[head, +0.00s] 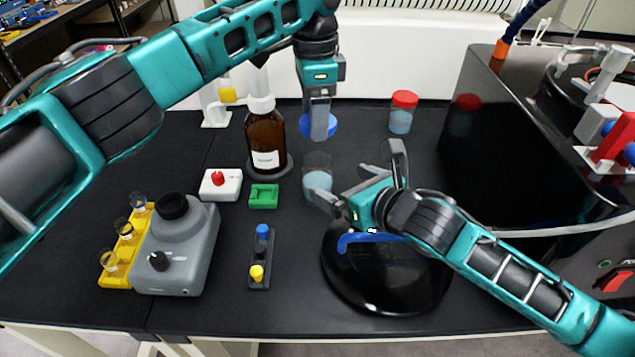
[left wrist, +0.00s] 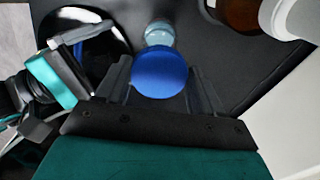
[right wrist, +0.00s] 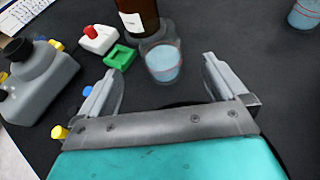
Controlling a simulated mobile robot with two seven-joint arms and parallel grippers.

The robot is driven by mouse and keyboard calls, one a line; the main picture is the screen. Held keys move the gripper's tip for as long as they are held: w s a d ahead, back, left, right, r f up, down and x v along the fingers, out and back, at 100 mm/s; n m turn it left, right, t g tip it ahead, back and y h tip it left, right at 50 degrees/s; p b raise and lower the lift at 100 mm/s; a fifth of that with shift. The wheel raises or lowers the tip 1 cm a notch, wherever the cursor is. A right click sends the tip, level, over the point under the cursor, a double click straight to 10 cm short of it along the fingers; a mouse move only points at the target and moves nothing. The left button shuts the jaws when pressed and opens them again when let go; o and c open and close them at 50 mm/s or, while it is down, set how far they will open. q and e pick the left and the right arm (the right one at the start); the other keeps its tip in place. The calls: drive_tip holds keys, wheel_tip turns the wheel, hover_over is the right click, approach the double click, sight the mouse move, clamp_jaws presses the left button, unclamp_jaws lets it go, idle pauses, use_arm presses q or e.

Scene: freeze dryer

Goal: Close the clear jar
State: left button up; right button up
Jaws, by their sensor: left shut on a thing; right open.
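The clear jar (head: 317,180) stands open and upright on the black bench, with pale blue contents. It also shows in the right wrist view (right wrist: 162,64). My left gripper (head: 319,132) is shut on a blue lid (head: 331,126) and holds it above and behind the jar. In the left wrist view the lid (left wrist: 160,72) sits between the fingers and the jar (left wrist: 160,33) shows partly past its edge. My right gripper (head: 358,177) is open, its fingers spread toward the jar. In the right wrist view the jar lies just beyond the fingertips, apart from both.
A brown bottle (head: 266,140) stands close behind the jar to its left. A green block (head: 264,196) and a white red-button box (head: 221,185) lie left. A black round lid with blue handle (head: 385,280) lies under my right arm. A red-capped jar (head: 401,115) stands behind right.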

drive_tip(key=x, duration=0.9)
drive_tip(key=shift+w, duration=0.15)
drive_tip(key=shift+c, duration=0.2)
drive_tip(key=c, duration=1.5)
use_arm(q)
hover_over(315, 160)
drive_tip(key=shift+f, duration=2.55)
drive_tip(key=shift+f, duration=0.9)
drive_tip(key=shift+f, duration=0.55)
